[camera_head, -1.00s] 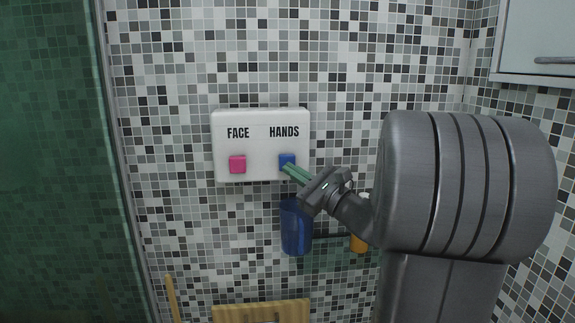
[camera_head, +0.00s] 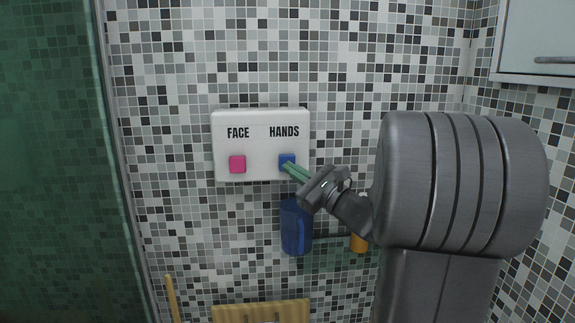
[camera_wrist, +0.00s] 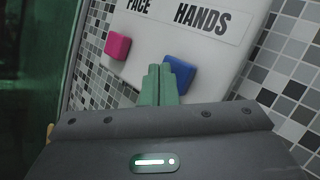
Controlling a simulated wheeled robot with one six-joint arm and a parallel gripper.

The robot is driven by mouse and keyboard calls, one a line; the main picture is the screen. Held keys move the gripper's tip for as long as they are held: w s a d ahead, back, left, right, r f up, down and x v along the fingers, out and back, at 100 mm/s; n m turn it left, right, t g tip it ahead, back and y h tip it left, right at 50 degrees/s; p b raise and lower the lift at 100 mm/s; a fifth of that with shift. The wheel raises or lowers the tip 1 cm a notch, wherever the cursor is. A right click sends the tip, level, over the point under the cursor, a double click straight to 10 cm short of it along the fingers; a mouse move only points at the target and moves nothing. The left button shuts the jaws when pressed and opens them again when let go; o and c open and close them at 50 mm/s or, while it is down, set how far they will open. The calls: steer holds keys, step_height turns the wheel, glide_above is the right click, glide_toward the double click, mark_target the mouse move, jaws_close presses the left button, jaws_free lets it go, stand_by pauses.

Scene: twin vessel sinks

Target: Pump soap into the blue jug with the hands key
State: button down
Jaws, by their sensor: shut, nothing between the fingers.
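A white soap dispenser (camera_head: 260,145) is fixed to the tiled wall, with a pink key (camera_head: 237,164) under FACE and a blue key (camera_head: 287,159) under HANDS. My gripper (camera_head: 287,167) is shut and empty, with its green fingertips at the lower edge of the HANDS key. In the wrist view the green fingers (camera_wrist: 158,85) lie together just below and left of the blue key (camera_wrist: 180,72); I cannot tell whether they touch it. The blue jug (camera_head: 294,230) stands upright below the HANDS side, partly behind my gripper.
A glass shelf (camera_head: 335,254) runs under the jug, with an orange item (camera_head: 359,243) to the right, partly hidden by my arm. A wooden object (camera_head: 262,312) is at the bottom. A green glass panel (camera_head: 50,160) is at left, a cabinet (camera_head: 540,40) at upper right.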

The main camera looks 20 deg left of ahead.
steer(key=shift+w+a, duration=0.4)
steer(key=shift+w, duration=0.25)
stand_by(0.8)
steer(key=shift+s, duration=0.1)
stand_by(0.4)
steer(key=shift+s+d+b, duration=0.3)
steer(key=shift+s+d, duration=0.3)
steer(key=shift+s, duration=0.3)
steer(key=s+d, duration=0.1)
steer(key=s, duration=0.2)
steer(key=s+d, duration=0.1)
steer(key=shift+s+d+b, duration=0.15)
steer(key=shift+d+b, duration=0.15)
stand_by(2.2)
